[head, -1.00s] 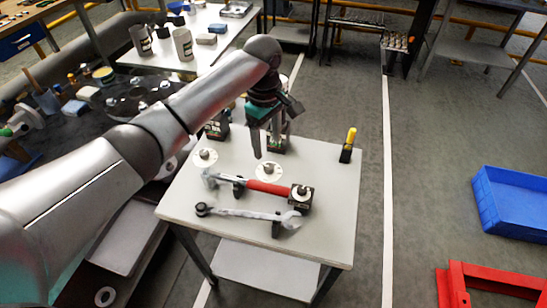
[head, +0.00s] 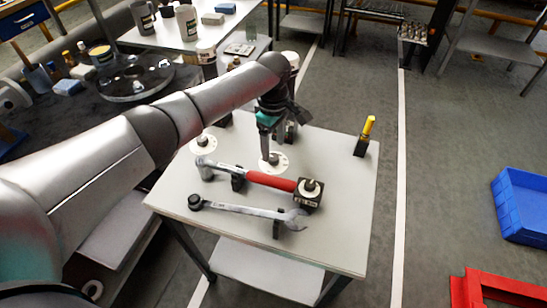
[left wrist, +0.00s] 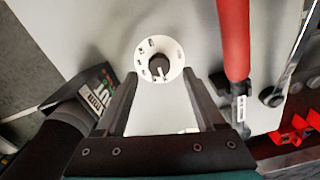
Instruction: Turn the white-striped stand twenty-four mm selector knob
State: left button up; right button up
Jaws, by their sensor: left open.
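A round white dial plate (head: 281,166) lies on the small table, with marks around its rim. At its centre is a dark selector knob (left wrist: 159,67) with a white stripe, seen from above in the left wrist view. My left gripper (head: 268,155) points down right above this dial and hides part of it in the head view. In the left wrist view my left gripper (left wrist: 160,78) is open, with nothing between its fingers. The knob lies just ahead of the gap between the fingertips. I cannot tell if they touch it. My right gripper is not in view.
A second white dial (head: 203,143) lies to the left. A yellow-topped marker stand (head: 365,137) is at the right. The table's right front is clear.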

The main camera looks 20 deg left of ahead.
aim_at(273, 157)
pick_arm(q)
jog(key=shift+f+b, duration=0.55)
jog(key=shift+f, duration=1.45)
jog(key=shift+c, duration=0.3)
grip_shut()
